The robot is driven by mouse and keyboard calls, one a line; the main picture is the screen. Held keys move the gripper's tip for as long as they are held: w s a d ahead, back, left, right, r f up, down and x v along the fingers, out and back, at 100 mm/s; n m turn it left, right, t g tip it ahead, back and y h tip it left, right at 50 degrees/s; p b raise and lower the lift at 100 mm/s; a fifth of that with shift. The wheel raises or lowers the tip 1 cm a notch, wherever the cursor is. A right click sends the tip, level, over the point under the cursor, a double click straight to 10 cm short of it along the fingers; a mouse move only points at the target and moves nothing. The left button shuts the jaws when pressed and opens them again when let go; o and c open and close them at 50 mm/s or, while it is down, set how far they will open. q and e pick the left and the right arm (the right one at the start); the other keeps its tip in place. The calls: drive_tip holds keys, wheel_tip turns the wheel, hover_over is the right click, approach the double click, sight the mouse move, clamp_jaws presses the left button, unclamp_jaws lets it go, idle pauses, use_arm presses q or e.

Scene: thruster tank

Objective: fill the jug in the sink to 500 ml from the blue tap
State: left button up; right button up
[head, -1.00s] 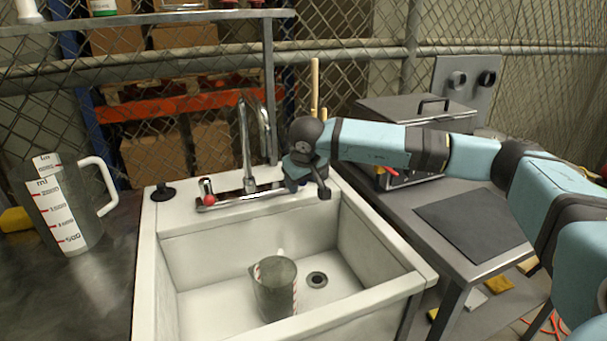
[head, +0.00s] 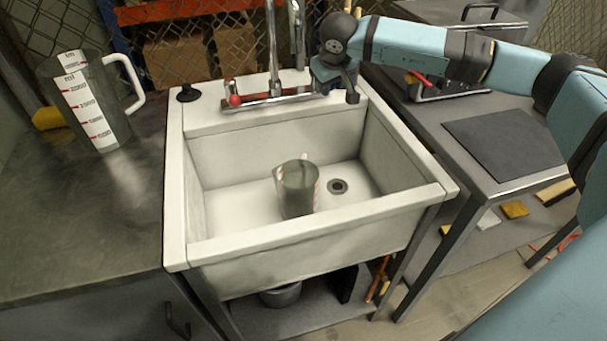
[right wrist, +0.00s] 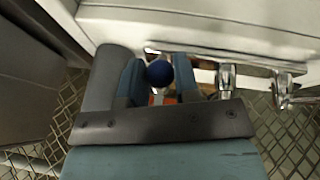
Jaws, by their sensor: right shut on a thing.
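The grey jug (head: 297,190) stands upright on the sink floor, left of the drain, with red marks on its side. Its water level cannot be made out. The chrome tap (head: 272,60) rises at the back of the sink, and I see no clear stream of water. Its red knob (head: 233,100) is at the left end. My right gripper (head: 335,80) is at the right end of the tap and hides the blue knob in the head view. In the right wrist view the blue knob (right wrist: 159,73) sits between the fingers of the shut right gripper (right wrist: 160,82). My left gripper is out of view.
A larger jug (head: 92,105) with an ml scale stands on the dark counter (head: 90,200) at the left. The white sink (head: 320,248) has a drain (head: 338,187). A metal table (head: 475,160) with a dark mat (head: 510,143) is at the right.

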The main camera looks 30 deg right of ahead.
drive_tip(key=shift+d, duration=0.1)
drive_tip(key=shift+d, duration=2.25)
drive_tip(key=shift+o, duration=0.4)
drive_tip(key=shift+w+d+r+p, duration=0.1)
drive_tip(key=shift+w+d+p, duration=0.2)
drive_tip(key=shift+d, duration=0.45)
drive_tip(key=shift+w+d+r+p, duration=0.1)
drive_tip(key=shift+w+d+p, duration=0.15)
drive_tip(key=shift+d, duration=0.5)
drive_tip(key=shift+o, duration=0.2)
drive_tip(key=shift+w+d+f, duration=0.1)
drive_tip(key=shift+w+d, duration=0.25)
drive_tip(key=shift+d, duration=0.25)
drive_tip(key=shift+a, duration=0.15)
